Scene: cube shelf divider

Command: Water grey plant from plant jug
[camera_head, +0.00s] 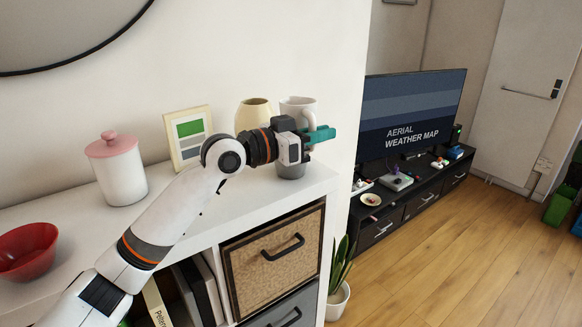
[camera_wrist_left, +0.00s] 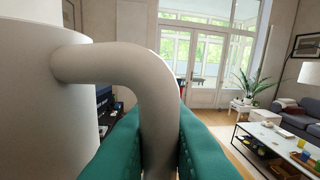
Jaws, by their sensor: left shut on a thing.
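The plant jug (camera_head: 298,104) is pale, and its rim and upper body show behind my left gripper on the white shelf top. My left gripper (camera_head: 320,135) has teal fingers shut on the jug's handle. In the left wrist view the curved handle (camera_wrist_left: 157,95) runs down between the fingers, with the white jug body (camera_wrist_left: 45,100) at left. A grey rounded base (camera_head: 291,172) shows below the gripper; I cannot tell whether it belongs to the jug. A green leafy plant (camera_head: 340,265) stands in a whitish pot (camera_head: 338,300) on the floor, right of the shelf.
A beige vase (camera_head: 254,112), a picture frame (camera_head: 188,138), a pink-lidded canister (camera_head: 120,170) and a red bowl (camera_head: 27,250) share the shelf top (camera_head: 75,208). A dark TV cabinet (camera_head: 415,200) stands beyond.

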